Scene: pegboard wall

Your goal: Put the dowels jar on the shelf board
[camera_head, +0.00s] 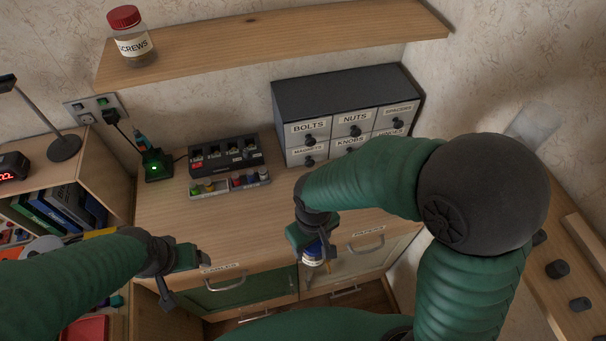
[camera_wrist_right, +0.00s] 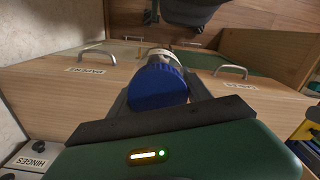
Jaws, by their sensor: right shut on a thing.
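The dowels jar, with a blue lid, is in my right gripper (camera_head: 314,256), above the front edge of the desk. In the right wrist view its blue lid (camera_wrist_right: 158,87) sits between the fingers, with a pale band beyond it; its label cannot be read. The right gripper is shut on the jar. The shelf board (camera_head: 270,42) is a long wooden board on the wall, above and behind the desk. My left gripper (camera_head: 187,279) is empty over the desk's front left, its fingers apart.
A red-lidded screws jar (camera_head: 132,40) stands at the shelf's left end; the rest of the board is clear. A labelled drawer cabinet (camera_head: 346,105) stands below it on the desk. A black charger rack (camera_head: 225,155) and small bottles sit left of it.

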